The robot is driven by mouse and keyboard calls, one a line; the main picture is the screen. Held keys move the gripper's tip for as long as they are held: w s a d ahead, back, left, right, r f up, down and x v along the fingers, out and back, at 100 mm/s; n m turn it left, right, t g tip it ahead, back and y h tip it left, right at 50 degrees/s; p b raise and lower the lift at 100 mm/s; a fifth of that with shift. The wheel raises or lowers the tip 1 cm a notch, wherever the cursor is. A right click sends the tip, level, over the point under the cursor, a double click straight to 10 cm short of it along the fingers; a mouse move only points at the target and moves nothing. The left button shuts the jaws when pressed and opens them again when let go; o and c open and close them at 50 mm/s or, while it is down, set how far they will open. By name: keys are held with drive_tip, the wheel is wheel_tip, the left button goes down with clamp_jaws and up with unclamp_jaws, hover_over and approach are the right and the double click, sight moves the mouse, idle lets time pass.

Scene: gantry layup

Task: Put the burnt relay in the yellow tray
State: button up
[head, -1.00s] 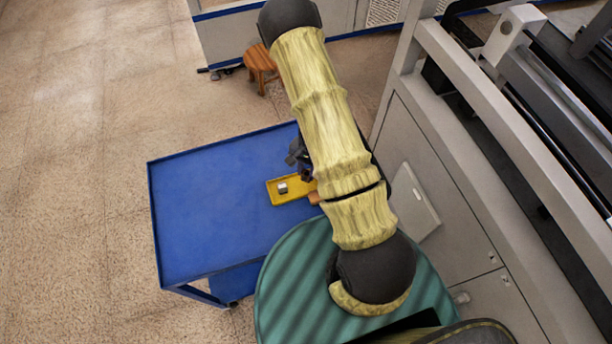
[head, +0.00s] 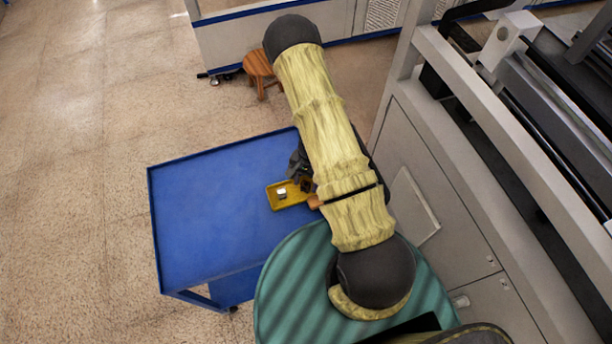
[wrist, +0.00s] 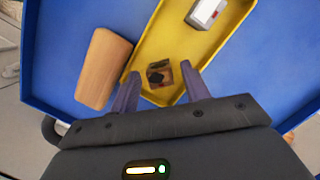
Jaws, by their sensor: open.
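The burnt relay (wrist: 160,73) is a small brownish, see-through cube with a dark scorched patch. In the wrist view it sits within the near end of the yellow tray (wrist: 152,38), and it looks to be resting on the tray floor. My gripper (wrist: 161,76) is open, with one fingertip on each side of the relay and gaps between. In the head view the yellow tray (head: 287,205) lies on the blue cart top, and my gripper (head: 302,176) is over its right end, partly hidden by my arm.
A white-and-grey part (wrist: 206,12) lies in the tray's other end. A wooden block (wrist: 103,68) lies beside the tray on the blue cart (head: 205,215). The cart's left part is clear. A grey machine cabinet (head: 440,215) stands to the right, and a wooden stool (head: 259,66) stands behind.

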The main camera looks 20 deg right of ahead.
wheel_tip(320, 180, up, 12)
drive_tip(key=w+d+b, duration=0.1)
drive_tip(key=b, duration=0.1)
drive_tip(key=shift+w+d, duration=0.35)
drive_tip(key=shift+f, duration=0.1)
idle(0.3)
drive_tip(key=s+a+r+n+t, duration=0.1)
drive_tip(key=s+r+n, duration=0.3)
drive_tip(key=r, duration=0.6)
drive_tip(key=s+a+r+n+t+h, duration=0.1)
drive_tip(key=s+r+n, duration=0.4)
drive_tip(key=r, duration=0.5)
drive_tip(key=shift+s+a+t+h, duration=0.35)
drive_tip(key=shift+a+t, duration=0.45)
drive_tip(key=shift+t, duration=0.3)
drive_tip(key=shift+w, duration=0.1)
